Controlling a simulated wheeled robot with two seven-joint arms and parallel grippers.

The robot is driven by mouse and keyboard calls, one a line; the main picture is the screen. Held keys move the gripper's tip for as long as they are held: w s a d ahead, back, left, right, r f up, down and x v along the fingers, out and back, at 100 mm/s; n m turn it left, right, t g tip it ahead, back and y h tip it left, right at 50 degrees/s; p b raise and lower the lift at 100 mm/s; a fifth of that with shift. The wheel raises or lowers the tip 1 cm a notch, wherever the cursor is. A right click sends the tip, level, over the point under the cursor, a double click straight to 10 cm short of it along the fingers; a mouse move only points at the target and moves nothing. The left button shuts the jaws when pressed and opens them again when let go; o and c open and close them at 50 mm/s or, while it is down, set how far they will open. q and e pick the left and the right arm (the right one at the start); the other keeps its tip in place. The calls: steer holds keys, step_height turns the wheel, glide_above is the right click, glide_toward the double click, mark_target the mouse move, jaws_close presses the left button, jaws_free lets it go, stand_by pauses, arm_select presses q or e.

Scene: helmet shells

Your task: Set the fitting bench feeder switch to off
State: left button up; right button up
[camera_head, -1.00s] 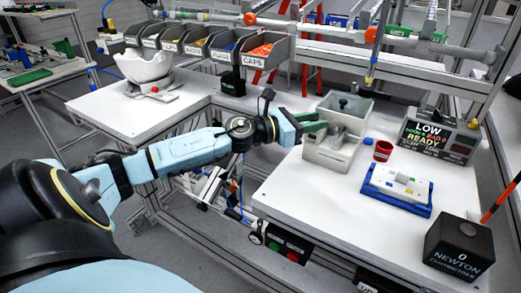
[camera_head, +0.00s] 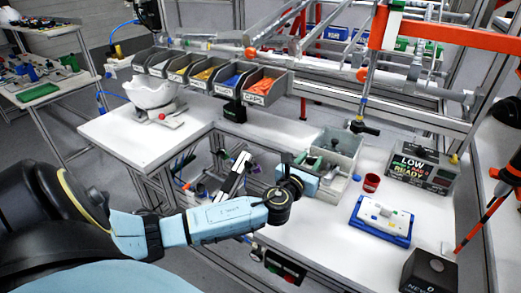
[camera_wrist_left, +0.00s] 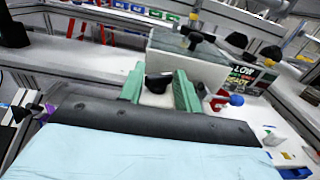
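The feeder is most likely the pale grey open box (camera_head: 349,162) on the right-hand white bench. It also fills the upper middle of the left wrist view (camera_wrist_left: 190,58). A black knob (camera_wrist_left: 158,82) shows low on its near side, and another black knob (camera_wrist_left: 193,41) stands at its top. My left gripper (camera_head: 312,162) reaches the box's near left side. In the left wrist view its green fingers (camera_wrist_left: 159,84) are apart, with the lower knob between or just beyond them. I cannot tell whether they touch it. My right gripper is out of view.
Labelled parts bins (camera_head: 265,86) line the back. A button box (camera_head: 285,267) hangs below the bench's front edge.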

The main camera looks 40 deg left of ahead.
arm_select(q)
steer(key=s+d+f+n+g, duration=0.1)
steer(key=s+n, duration=0.1)
steer(key=s, duration=0.3)
steer(key=s+n+g+y, duration=0.1)
steer(key=s+n, duration=0.2)
steer(key=s, duration=0.2)
steer(key=s+d+f+n+g+b, duration=0.1)
steer(key=s+n, duration=0.2)
steer(key=s, duration=0.3)
steer(key=shift+d+f+y, duration=0.35)
steer(key=shift+y, duration=0.05)
steer(key=s+f+n+g, duration=0.1)
steer(key=n, duration=0.1)
steer(key=s+f+n+g, duration=0.1)
steer(key=n, duration=0.1)
steer(key=s+f+n+g, duration=0.1)
steer(key=n, duration=0.1)
steer(key=shift+s+d+f+n, duration=0.15)
steer(key=shift+s+d+n, duration=0.1)
steer(key=shift+n, duration=0.15)
steer(key=s+d+f+n+g+h, duration=0.2)
steer(key=s+f+n+g, duration=0.3)
steer(key=f+n, duration=0.4)
steer(key=shift+s+d+f+n+h, duration=0.2)
steer(key=shift+s+d+n+h, duration=0.15)
steer(key=shift+s+d, duration=0.55)
